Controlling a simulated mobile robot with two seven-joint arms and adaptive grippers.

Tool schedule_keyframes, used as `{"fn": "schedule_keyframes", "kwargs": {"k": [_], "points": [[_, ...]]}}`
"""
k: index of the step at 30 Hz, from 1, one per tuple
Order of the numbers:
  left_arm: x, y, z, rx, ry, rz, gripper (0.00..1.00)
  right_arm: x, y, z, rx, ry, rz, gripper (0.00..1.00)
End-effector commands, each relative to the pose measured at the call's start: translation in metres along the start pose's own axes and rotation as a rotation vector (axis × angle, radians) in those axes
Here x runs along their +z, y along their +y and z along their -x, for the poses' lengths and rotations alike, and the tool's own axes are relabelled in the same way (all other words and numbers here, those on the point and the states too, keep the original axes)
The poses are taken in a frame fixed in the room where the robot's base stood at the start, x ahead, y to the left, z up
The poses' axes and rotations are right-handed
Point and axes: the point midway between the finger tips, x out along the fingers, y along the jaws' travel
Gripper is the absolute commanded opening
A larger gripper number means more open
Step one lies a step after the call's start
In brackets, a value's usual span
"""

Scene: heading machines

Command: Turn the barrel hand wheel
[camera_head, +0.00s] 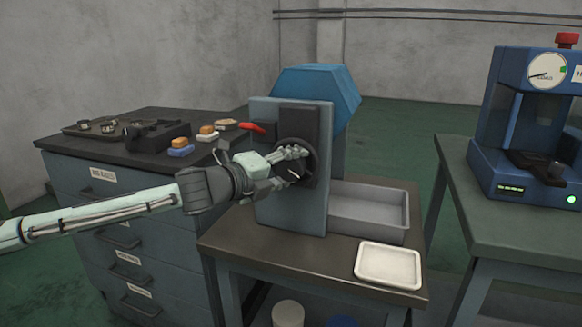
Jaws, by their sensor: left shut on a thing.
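The barrel (318,87) is a blue, many-sided drum behind a grey upright panel (289,219) on a small bench. The black round hand wheel (313,152) is on the front of this panel, partly hidden by my gripper. My left gripper (296,164) comes in from the left and is shut on the hand wheel, its fingers at the wheel's rim and middle. The exact finger contact is hard to make out. A red lever or handle (253,127) sticks out to the left of the panel, just above my gripper. My right gripper is not in view.
A grey bin (407,220) and a white tray (388,263) are on the bench (340,262) right of the panel. A drawer cabinet (70,176) with small parts stands left, close behind my arm. A blue press (516,150) stands on a table at right.

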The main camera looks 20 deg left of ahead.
Motion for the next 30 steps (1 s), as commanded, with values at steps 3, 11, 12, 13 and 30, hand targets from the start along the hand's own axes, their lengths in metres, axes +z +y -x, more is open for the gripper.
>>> {"fn": "schedule_keyframes", "kwargs": {"k": [3, 11, 12, 13, 30], "points": [[0.0001, -0.0010, -0.0001, 0.042, -0.003, -0.105, 0.21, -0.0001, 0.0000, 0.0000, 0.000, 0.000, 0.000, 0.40], [-0.0008, -0.0003, -0.0003, 0.137, -0.006, -0.332, 0.21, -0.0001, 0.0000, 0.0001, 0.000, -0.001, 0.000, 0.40], [-0.0010, -0.0002, -0.0004, 0.151, -0.006, -0.368, 0.21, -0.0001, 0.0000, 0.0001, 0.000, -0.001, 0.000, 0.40], [-0.0014, 0.0000, -0.0005, 0.162, -0.006, -0.394, 0.21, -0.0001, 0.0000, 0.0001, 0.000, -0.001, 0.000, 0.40], [-0.0020, 0.0012, -0.0004, 0.337, -0.013, -0.820, 0.21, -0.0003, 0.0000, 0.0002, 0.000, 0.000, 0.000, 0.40]]}}
